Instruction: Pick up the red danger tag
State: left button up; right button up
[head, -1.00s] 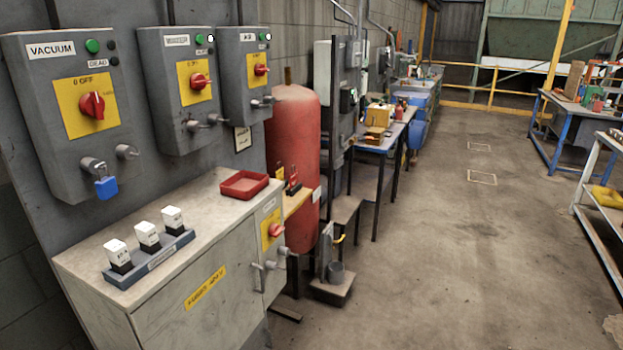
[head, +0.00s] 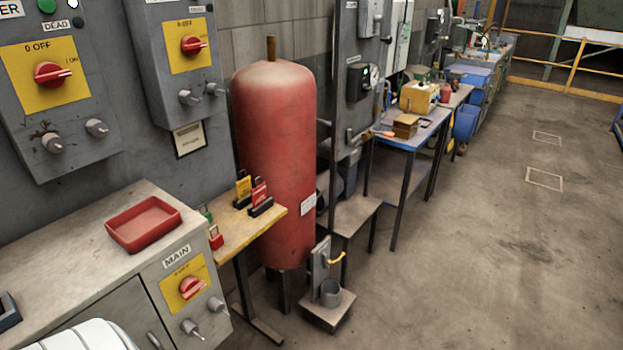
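A red tag (head: 260,191), which looks like the danger tag, stands upright in a black holder (head: 261,207) on a small wooden-topped table (head: 238,226). The table stands between the grey cabinet and the red tank. A yellow tag (head: 243,187) stands in a similar holder just left of and behind it. The writing on both is too small to read. Neither gripper is in view. A white rounded part at the bottom left edge seems to be mine.
A red padlock (head: 215,238) and a green one (head: 207,213) are at the table's left end. A red tray (head: 143,223) lies on the cabinet (head: 79,247). The red tank (head: 277,140) stands close behind the tags. Open floor (head: 480,260) lies to the right.

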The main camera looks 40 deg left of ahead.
aim_at(258, 193)
jog(key=i+l+u, duration=0.1)
jog(key=i+u, duration=0.25)
jog(key=i, duration=0.2)
jog(key=i+l+u, duration=0.35)
jog(key=i, duration=0.2)
jog(key=i+l+u, duration=0.35)
jog(key=i, duration=0.15)
